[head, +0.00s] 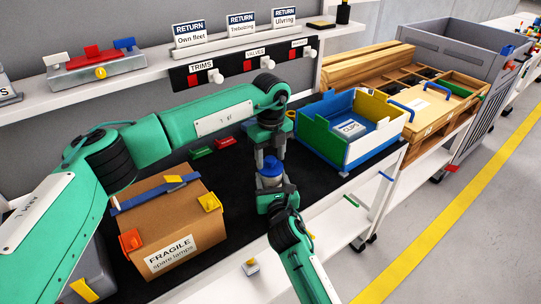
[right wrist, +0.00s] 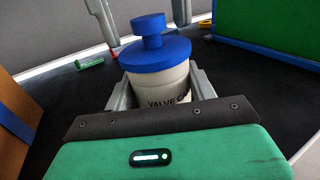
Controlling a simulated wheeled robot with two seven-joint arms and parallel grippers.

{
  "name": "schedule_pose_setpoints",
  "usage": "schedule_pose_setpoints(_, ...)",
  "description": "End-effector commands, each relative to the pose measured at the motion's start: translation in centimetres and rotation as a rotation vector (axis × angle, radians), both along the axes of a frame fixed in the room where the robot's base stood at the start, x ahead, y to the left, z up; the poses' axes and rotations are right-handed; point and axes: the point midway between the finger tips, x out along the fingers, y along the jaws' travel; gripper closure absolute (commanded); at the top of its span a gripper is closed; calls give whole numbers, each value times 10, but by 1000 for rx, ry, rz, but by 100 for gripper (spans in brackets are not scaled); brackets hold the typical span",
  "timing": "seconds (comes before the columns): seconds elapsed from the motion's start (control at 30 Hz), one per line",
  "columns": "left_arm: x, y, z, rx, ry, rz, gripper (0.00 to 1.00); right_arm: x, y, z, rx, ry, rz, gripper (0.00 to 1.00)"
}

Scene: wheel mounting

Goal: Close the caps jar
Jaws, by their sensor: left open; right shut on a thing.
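The caps jar (right wrist: 170,91) is a cream jar with black lettering that begins "VALVE C"; the rest is hidden. Its blue lid (right wrist: 155,52) with a round knob sits on top of it. In the head view the blue lid (head: 270,168) shows between my two grippers. My right gripper (head: 271,190) is shut around the jar's body, which stands upright on the black mat. My left gripper (head: 268,150) is open, pointing down just above the lid. Its fingers (right wrist: 122,22) show behind and above the knob in the right wrist view, apart from the lid.
A cardboard box (head: 170,220) marked "FRAGILE spare lamps" stands on the left. A blue, green, yellow and white bin (head: 335,155) stands to the right. Red and green clips (head: 202,153) lie behind. The black mat (head: 235,200) is bare around the jar.

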Motion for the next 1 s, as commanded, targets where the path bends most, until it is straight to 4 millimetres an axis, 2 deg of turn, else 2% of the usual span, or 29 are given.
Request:
schedule_pose_setpoints(0.17, 1, 0, 22, -1, -4, 0, 47, 0, 0, 0, 0, 0, 0, 84)
schedule_pose_setpoints(0.4, 1, 0, 73, 0, -4, 0, 47, 0, 0, 0, 0, 0, 0, 84)
schedule_pose_setpoints(0.6, 1, 0, 106, 0, -2, 0, 47, 0, 0, 0, 0, 0, 0, 84)
schedule_pose_setpoints(0.8, 0, 0, 118, 0, 0, 0, 47, 0, 0, 0, 0, 0, 0, 84)
schedule_pose_setpoints(1.0, 0, 0, 119, 0, 0, 0, 47, 0, 0, 0, 0, 0, 0, 84)
